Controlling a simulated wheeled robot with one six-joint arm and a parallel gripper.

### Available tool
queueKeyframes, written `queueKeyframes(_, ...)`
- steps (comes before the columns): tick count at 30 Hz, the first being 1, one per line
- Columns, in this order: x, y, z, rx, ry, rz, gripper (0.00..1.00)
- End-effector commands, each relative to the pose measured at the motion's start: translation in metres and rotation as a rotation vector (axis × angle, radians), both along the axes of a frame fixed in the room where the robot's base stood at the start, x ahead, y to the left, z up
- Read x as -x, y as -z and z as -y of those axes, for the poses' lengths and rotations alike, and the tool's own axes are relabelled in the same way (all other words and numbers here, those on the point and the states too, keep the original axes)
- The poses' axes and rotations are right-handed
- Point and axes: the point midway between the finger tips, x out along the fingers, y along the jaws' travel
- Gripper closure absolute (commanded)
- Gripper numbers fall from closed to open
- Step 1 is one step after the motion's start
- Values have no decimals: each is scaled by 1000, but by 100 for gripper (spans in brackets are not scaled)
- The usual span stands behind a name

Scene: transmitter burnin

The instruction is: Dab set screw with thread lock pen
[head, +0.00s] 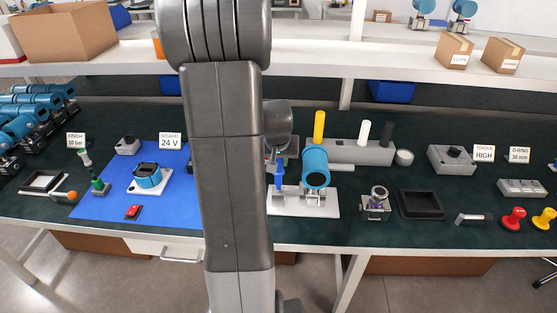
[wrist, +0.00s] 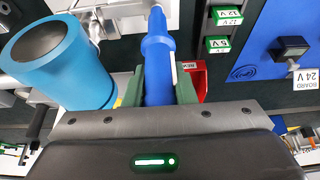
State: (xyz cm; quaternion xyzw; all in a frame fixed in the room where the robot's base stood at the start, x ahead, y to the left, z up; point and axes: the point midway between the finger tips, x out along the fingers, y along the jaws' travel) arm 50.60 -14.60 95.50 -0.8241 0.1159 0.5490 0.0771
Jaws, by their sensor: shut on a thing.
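My gripper (wrist: 161,88) is shut on a blue pen (wrist: 158,60), its green fingers on either side of the barrel. The pen's narrow end points to the top of the wrist view. In the head view the pen (head: 279,180) hangs upright just left of a blue cylindrical transmitter housing (head: 315,170) on a white fixture plate (head: 327,210). The housing (wrist: 70,70) also shows left of the pen in the wrist view, its round end open. I cannot make out the set screw or whether the pen tip touches anything. My arm hides part of the bench.
A grey rack (head: 350,153) with yellow, white and black handles stands behind the housing. A small metal fixture (head: 376,205) and a black tray (head: 420,204) stand to the right. A blue mat (head: 100,208) with a board lies left.

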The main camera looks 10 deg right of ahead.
Motion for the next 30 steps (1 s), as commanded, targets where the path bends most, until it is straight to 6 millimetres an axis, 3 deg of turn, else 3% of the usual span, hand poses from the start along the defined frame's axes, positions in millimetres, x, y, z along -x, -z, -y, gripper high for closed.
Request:
queueKeyframes(7, 1, -5, 0, -1, 1, -4, 100)
queueKeyframes(30, 1, -67, 0, -1, 0, -2, 100)
